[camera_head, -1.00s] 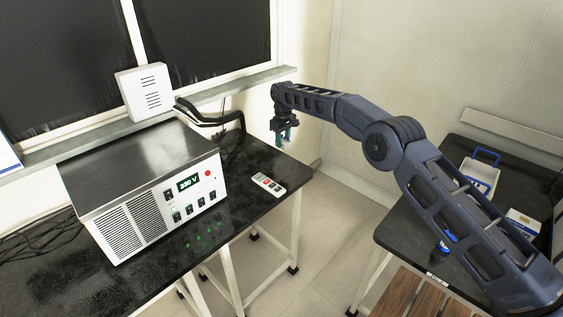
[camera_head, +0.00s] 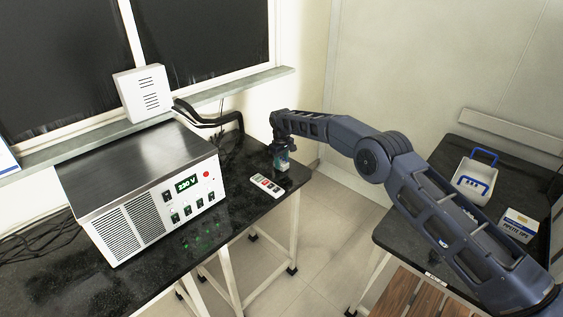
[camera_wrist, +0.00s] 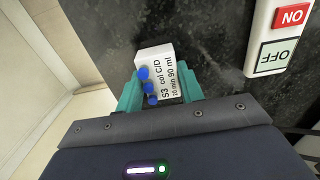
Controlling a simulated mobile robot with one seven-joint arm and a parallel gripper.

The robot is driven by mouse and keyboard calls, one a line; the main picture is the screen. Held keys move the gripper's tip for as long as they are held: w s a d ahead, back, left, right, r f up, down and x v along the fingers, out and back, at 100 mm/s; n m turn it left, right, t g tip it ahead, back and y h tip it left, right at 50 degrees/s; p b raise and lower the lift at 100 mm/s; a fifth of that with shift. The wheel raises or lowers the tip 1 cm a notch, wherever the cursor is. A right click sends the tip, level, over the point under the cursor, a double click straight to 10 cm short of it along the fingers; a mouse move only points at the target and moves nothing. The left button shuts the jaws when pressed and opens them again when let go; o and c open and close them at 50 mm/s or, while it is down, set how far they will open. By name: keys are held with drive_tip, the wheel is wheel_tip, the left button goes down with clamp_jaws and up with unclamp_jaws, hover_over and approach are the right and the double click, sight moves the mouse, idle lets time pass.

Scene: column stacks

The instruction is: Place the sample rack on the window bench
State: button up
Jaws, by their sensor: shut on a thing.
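The sample rack (camera_wrist: 168,82) is a small white block with several blue caps and printed text, "S3 col C/D 20 min 90 ml". My gripper (camera_wrist: 160,92) is shut on it, with a teal finger on each side. In the head view my gripper (camera_head: 281,158) is over the right end of the window bench (camera_head: 110,287), a black speckled top below the window. The rack is small and mostly hidden there. I cannot tell whether its base touches the bench.
A metal power unit (camera_head: 150,205) fills the bench's middle, with black cables (camera_head: 215,118) behind. A second bench at right holds a white tray (camera_head: 472,183) and a box (camera_head: 518,224).

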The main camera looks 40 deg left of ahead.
sight(281, 162)
drive_tip(key=shift+f, duration=0.1)
drive_tip(key=o, duration=1)
wheel_tip(281, 162, up, 12)
drive_tip(key=shift+r, duration=0.2)
